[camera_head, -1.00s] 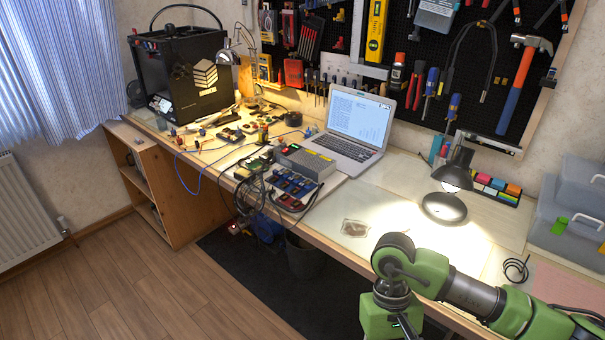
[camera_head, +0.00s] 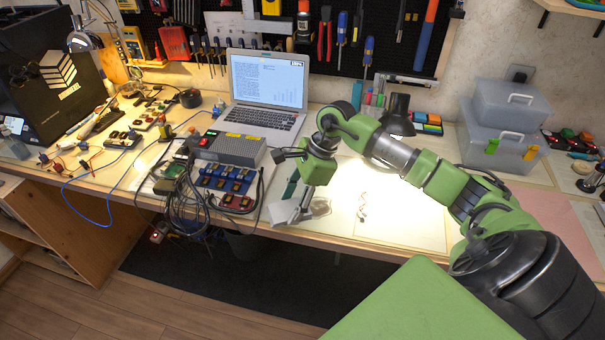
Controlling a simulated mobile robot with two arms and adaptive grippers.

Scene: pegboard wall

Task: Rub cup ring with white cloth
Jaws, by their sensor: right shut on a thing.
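My right gripper (camera_head: 293,194) points down over the front part of the workbench, shut on a crumpled whitish cloth (camera_head: 287,213). The cloth hangs at the bench's front edge, beside the front of the electronics. Just right of it a brownish mark (camera_head: 321,206) shows on the pale bench top; it looks like the cup ring, but its shape is too small to tell for sure. I cannot tell whether the cloth touches the bench or the mark. My left gripper is not in view.
A grey box (camera_head: 230,148) with blue and red modules and hanging cables stands left of the gripper. A laptop (camera_head: 268,90) is behind. A black lamp (camera_head: 398,115) stands behind my right arm. Clear storage boxes (camera_head: 500,140) are at right. The bench between is mostly free.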

